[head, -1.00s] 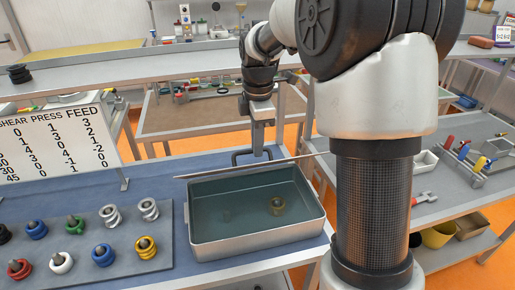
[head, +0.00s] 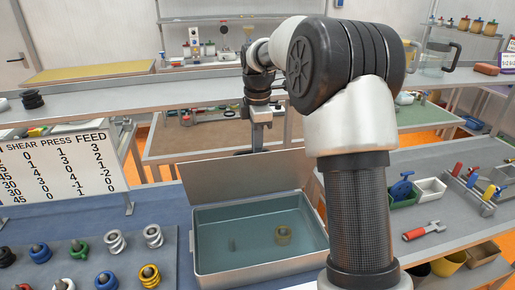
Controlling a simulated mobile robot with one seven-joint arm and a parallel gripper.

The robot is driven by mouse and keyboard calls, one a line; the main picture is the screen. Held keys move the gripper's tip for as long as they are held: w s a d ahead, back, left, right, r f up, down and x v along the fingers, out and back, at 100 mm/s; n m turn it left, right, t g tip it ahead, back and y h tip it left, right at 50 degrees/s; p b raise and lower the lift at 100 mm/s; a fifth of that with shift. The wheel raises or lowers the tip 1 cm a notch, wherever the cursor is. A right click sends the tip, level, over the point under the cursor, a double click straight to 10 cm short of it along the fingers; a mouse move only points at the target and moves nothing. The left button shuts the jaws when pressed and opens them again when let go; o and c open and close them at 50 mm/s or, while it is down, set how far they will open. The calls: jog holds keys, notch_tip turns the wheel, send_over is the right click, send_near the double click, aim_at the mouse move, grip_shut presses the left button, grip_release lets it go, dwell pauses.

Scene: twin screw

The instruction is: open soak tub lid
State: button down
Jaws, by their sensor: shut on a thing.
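The soak tub (head: 258,270) is a grey metal box on the blue bench, with bluish liquid inside. My gripper (head: 257,143) is behind the lid's top edge, shut on the lid's handle (head: 243,152). The lid hides most of the handle and part of the fingertips.
A plate with several coloured threaded parts (head: 103,281) lies left of the tub. A number sign (head: 62,163) stands behind it. On the right bench are a green bin (head: 402,196), a white bin (head: 431,190) and a red-handled tool (head: 421,231). A long shelf (head: 190,103) runs behind.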

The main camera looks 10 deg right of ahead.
jog(key=shift+s+f, duration=0.1)
jog(key=shift+f, duration=0.25)
jog(key=c, duration=2)
grip_release()
jog(key=shift+o, duration=0.8)
jog(key=shift+w, duration=0.2)
jog(key=shift+r, duration=0.1)
notch_tip(320, 180, up, 17)
jog(key=s, duration=0.1)
jog(key=shift+r, duration=0.2)
jog(key=shift+s, duration=0.15)
